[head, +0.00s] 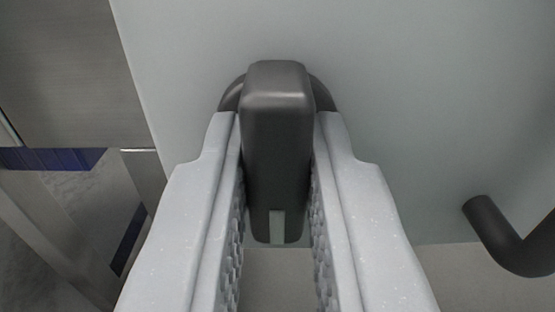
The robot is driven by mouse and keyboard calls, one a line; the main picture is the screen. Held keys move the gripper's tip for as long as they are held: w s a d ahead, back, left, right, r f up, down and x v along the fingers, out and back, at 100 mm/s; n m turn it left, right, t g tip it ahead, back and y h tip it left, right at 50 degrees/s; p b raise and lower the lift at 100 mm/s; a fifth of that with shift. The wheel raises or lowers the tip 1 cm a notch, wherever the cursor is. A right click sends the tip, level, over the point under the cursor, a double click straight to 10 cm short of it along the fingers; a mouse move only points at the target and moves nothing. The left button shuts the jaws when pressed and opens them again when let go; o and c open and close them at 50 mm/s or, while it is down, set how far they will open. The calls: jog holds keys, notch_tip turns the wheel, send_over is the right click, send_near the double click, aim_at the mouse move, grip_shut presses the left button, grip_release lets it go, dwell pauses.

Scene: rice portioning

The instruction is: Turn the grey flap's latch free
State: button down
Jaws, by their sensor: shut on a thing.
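The latch (279,125) is a dark grey block-like handle with a small pale mark near its lower end. It sits on a round dark base (321,95) on the pale grey flap (400,90). The latch points straight down in the picture. My gripper (277,125) has its two light grey fingers on either side of the latch, closed on it. The fingers hide parts of the round base and the flap behind them.
A dark curved bar (497,238) stands at the lower right, apart from my right finger. At the left, beyond the flap's edge, are a grey panel (70,70) and blue parts (55,158).

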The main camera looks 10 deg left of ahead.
jog(key=shift+d+r+n+p, duration=0.1)
jog(key=shift+n+p, duration=0.9)
jog(key=shift+p, duration=0.75)
jog(key=shift+n+p, duration=0.5)
jog(key=shift+p, duration=0.05)
jog(key=shift+n+p, duration=0.7)
jog(key=shift+p, duration=0.15)
jog(key=shift+n+p, duration=0.8)
jog(key=shift+n, duration=0.1)
jog(key=shift+n+p, duration=0.75)
jog(key=shift+n, duration=0.95)
